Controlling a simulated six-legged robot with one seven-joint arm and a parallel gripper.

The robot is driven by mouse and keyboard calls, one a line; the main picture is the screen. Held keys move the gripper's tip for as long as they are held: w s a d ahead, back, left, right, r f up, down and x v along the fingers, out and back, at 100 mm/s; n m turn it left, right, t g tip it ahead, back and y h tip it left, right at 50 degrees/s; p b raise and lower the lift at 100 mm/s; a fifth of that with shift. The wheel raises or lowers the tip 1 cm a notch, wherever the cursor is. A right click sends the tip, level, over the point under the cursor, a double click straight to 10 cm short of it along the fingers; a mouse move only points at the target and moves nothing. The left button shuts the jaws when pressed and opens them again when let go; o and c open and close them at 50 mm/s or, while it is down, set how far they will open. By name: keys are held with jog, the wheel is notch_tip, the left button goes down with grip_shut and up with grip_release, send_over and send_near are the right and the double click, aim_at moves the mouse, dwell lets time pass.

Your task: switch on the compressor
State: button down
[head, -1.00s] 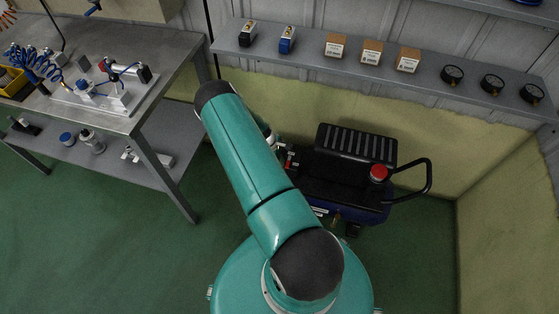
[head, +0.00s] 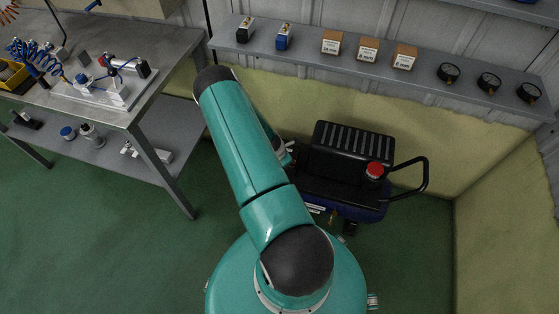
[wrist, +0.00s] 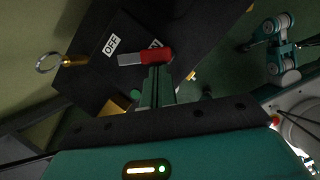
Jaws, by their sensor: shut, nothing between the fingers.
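The compressor (head: 350,185) stands on the floor by the wall, with a black ribbed top and a dark blue body. A red knob (head: 375,170) sits on its right part. In the wrist view a switch lever with a red grip and grey end (wrist: 146,57) lies across a black panel (wrist: 85,75). An "OFF" label (wrist: 112,44) is left of it; a second label (wrist: 155,44) is partly hidden by the lever. My gripper (wrist: 158,72) is shut and empty, its tips right at the red grip; I cannot tell if they touch.
A metal workbench (head: 165,60) with pneumatic parts stands at the left. A grey shelf (head: 380,70) with small boxes and gauges runs along the wall above the compressor. A black handle (head: 427,175) juts out at the compressor's right. Green floor is free in front.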

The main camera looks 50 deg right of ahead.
jog(key=n, duration=0.1)
jog(key=s+d+n+t, duration=0.1)
jog(key=n, duration=0.1)
jog(key=shift+s, duration=0.1)
jog(key=shift+s+d+n+t, duration=0.2)
jog(key=shift+d+n+t, duration=0.05)
jog(key=shift+n, duration=0.35)
jog(key=shift+s+d+n+t, duration=0.15)
jog(key=shift+d+n+t, duration=0.1)
jog(key=shift+n, duration=0.35)
jog(key=shift+w, duration=0.25)
jog(key=shift+w+d, duration=0.15)
jog(key=shift+w, duration=0.5)
